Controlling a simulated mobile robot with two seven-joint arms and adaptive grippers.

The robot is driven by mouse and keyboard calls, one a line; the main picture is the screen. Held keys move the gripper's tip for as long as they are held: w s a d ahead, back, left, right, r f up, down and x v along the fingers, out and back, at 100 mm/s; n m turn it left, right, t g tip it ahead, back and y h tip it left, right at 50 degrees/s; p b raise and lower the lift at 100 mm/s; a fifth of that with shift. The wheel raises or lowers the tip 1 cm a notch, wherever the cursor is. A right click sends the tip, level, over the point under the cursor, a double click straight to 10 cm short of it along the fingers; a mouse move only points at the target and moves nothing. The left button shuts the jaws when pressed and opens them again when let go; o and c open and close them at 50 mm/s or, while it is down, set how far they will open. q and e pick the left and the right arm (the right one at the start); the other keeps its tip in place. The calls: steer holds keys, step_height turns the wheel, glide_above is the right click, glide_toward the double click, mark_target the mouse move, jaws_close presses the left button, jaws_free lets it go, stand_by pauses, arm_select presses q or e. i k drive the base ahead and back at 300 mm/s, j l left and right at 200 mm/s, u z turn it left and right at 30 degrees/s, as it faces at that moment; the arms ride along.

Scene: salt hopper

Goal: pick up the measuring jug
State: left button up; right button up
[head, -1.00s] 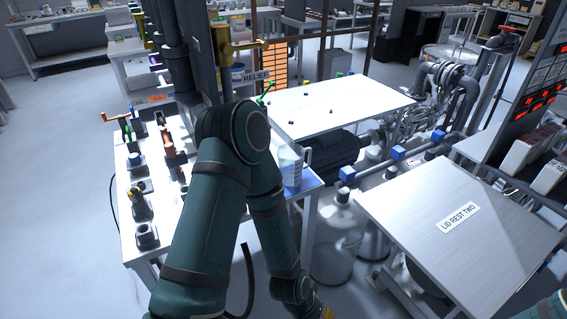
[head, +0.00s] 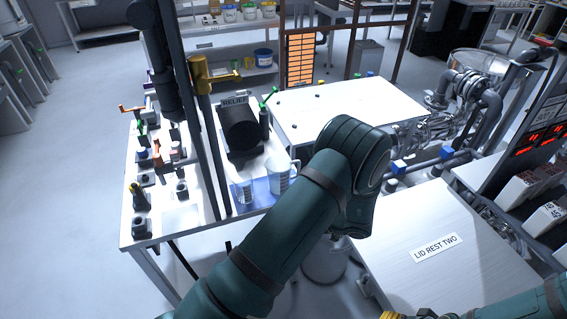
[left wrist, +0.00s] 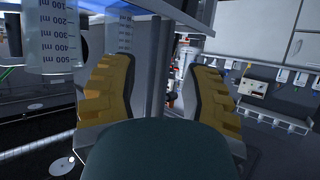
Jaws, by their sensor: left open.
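The measuring jug (head: 279,177), clear with a handle, stands upright on a blue mat (head: 262,200) at the bench's right end. A smaller clear graduated vessel (head: 243,190) stands left of it. In the left wrist view, a clear vessel with a ml scale (left wrist: 52,38) is close at upper left, beside my fingers and not between them. My left gripper (left wrist: 160,88) is open, with yellow pads apart and nothing held. My left arm hides it in the head view. My right gripper (head: 393,315) shows only as a yellow tip at the bottom edge.
Valves and fittings crowd the bench's left side. The LID REST TWO table (head: 395,262) and the white table (head: 335,108) behind have mostly bare tops.

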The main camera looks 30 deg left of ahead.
mark_target(278, 168)
steer(key=i, duration=0.9)
